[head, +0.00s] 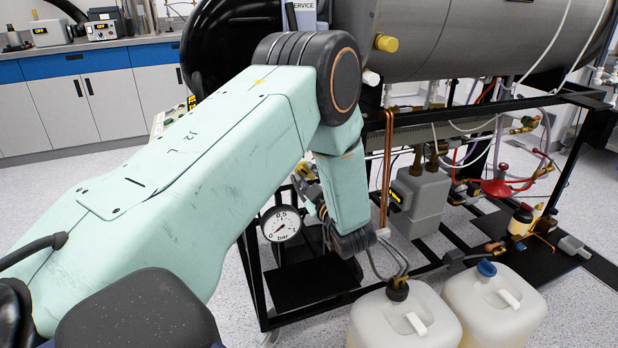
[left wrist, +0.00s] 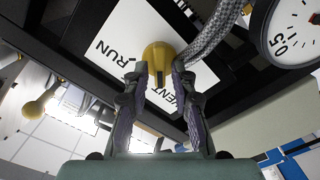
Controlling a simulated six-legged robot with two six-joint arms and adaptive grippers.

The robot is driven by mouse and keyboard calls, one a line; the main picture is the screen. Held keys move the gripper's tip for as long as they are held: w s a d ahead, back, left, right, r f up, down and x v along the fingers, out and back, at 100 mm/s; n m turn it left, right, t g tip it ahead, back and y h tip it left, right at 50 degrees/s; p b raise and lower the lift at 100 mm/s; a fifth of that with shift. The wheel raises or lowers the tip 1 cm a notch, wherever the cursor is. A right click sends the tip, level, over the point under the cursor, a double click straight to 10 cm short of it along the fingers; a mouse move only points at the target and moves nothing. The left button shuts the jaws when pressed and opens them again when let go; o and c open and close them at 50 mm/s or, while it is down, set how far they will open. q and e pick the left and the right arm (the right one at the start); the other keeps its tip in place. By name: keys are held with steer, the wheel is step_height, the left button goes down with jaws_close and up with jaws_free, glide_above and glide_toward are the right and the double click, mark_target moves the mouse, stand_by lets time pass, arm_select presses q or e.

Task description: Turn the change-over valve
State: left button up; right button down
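The change-over valve shows in the left wrist view as a yellow handle (left wrist: 157,56) in front of a white label plate (left wrist: 118,52). The plate reads RUN, and partly hidden VENT, upside down and tilted. My left gripper (left wrist: 160,70) has its two fingers apart, one on each side of the handle's lower part. I cannot tell whether either finger touches it. In the head view my left arm reaches down to the rig and hides most of the gripper and valve. My right gripper is in neither view.
A round pressure gauge (head: 281,224) sits close to the gripper, with a braided hose (left wrist: 212,30) beside it. The rig's black frame (head: 253,270) surrounds the spot. Two white canisters (head: 405,322) stand in front, and a grey cylinder (head: 455,40) lies above.

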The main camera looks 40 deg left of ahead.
arm_select(q)
jaws_close()
steer(key=m+p, duration=0.3)
steer(key=shift+r+m, duration=0.15)
steer(key=shift+m, duration=0.25)
steer(key=shift+w+m+p, duration=0.1)
steer(key=shift+m+p, duration=0.95)
steer(key=shift+m, duration=0.15)
steer(key=shift+d+m+p, duration=0.1)
steer(key=shift+m+p, duration=0.6)
steer(key=shift+m, duration=0.6)
